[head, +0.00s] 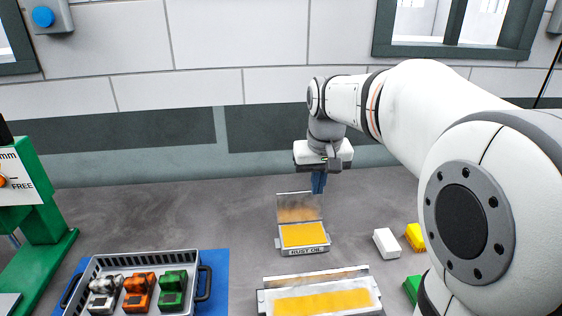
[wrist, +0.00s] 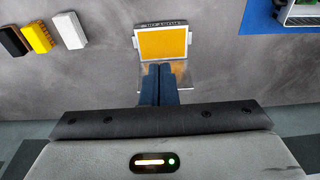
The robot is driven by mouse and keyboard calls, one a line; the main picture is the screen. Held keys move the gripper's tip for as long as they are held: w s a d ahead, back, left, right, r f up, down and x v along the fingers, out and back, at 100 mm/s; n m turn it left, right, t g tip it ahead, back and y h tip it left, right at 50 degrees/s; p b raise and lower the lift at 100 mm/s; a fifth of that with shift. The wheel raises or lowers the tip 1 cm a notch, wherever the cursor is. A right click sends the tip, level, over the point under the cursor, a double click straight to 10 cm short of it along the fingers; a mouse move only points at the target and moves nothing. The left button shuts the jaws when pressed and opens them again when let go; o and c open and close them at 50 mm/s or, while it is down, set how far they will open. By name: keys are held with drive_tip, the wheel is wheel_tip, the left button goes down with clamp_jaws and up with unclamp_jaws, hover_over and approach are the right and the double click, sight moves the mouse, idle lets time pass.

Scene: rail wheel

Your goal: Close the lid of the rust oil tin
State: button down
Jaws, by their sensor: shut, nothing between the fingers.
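The rust oil tin (head: 304,239) stands open on the grey bench, with yellow contents and a RUST OIL label on its front. Its lid (head: 298,207) stands raised at the back edge. In the wrist view the tin (wrist: 163,43) is at the top centre, and its lid (wrist: 184,75) shows behind my fingers. My gripper (head: 319,184) is shut and empty, pointing down just behind the lid's right part. In the wrist view my gripper's blue fingers (wrist: 158,70) overlap the lid; I cannot tell whether they touch it.
A larger open tin with yellow contents (head: 322,301) stands in front. White (head: 386,243), yellow (head: 415,237) and green (head: 412,288) blocks lie to the right. A grey tray (head: 92,268) of coloured parts is on a blue mat at left, near a green stand (head: 45,218).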

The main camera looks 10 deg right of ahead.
drive_tip(key=g, duration=0.1)
hover_over(299, 204)
drive_tip(key=s, duration=0.1)
drive_tip(key=w+d+f+g+p, duration=0.1)
drive_tip(key=w+f+p, duration=0.1)
drive_tip(key=w+f, duration=0.7)
wheel_tip(299, 204, down, 7)
drive_tip(key=s+p, duration=0.1)
drive_tip(key=p, duration=0.1)
drive_tip(key=shift+s, duration=0.4)
drive_tip(key=shift+s+b, duration=0.2)
drive_tip(key=shift+b, duration=0.6)
drive_tip(key=shift+s+r+t+b, duration=0.15)
drive_tip(key=shift+t+b, duration=0.25)
